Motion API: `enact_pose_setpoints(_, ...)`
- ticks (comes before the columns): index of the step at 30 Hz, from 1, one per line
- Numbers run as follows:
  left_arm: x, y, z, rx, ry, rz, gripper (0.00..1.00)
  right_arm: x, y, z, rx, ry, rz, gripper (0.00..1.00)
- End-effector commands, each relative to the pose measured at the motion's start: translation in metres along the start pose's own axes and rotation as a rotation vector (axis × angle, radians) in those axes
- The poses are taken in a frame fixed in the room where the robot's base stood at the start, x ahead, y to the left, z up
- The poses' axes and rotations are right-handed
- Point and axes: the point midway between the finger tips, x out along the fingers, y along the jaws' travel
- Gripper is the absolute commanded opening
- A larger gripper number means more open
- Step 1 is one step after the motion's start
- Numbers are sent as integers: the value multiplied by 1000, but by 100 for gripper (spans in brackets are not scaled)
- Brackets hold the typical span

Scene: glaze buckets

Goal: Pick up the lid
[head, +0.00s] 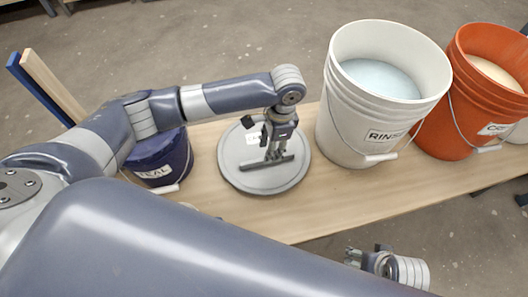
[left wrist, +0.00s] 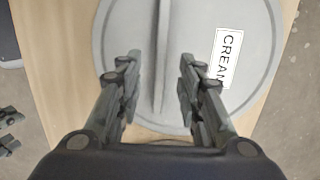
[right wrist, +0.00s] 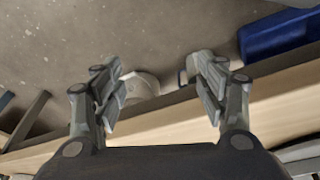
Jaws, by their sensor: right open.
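The round grey lid (head: 235,175) lies flat on the wooden plank, with a long raised bar handle across its top. In the left wrist view the lid (left wrist: 200,25) carries a white label reading CREAM. My left gripper (head: 272,143) is over the lid, pointing down at the bar. In the left wrist view my left gripper (left wrist: 161,75) is open, its fingers apart on either side of the bar's line; whether they reach down beside it I cannot tell. My right gripper (head: 362,257) is open and empty near the plank's front edge, away from the lid; it shows also in the right wrist view (right wrist: 160,85).
A white RINSE bucket (head: 345,125) stands right of the lid on the plank (head: 300,225), with an orange bucket (head: 450,125) beyond. A dark blue bucket labelled TEAL (head: 165,155) stands close to the lid's left, partly under my left arm. Boards (head: 50,85) stand at the left.

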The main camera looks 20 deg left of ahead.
Motion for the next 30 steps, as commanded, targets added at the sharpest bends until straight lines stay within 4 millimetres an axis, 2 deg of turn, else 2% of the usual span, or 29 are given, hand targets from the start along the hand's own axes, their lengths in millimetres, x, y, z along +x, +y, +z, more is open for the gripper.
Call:
enact_pose_setpoints(4,10,0,1,-1,-1,0,34,-11,1,-2,1,8,1,67)
enact_pose_setpoints(12,37,-1,2,-1,-1,0,34,-48,2,-5,3,28,5,67)
enact_pose_setpoints(17,48,-1,2,0,0,-1,34,-64,2,-5,4,33,6,67)
enact_pose_setpoints(30,51,-1,2,0,0,-1,34,-70,3,-4,4,34,6,67)
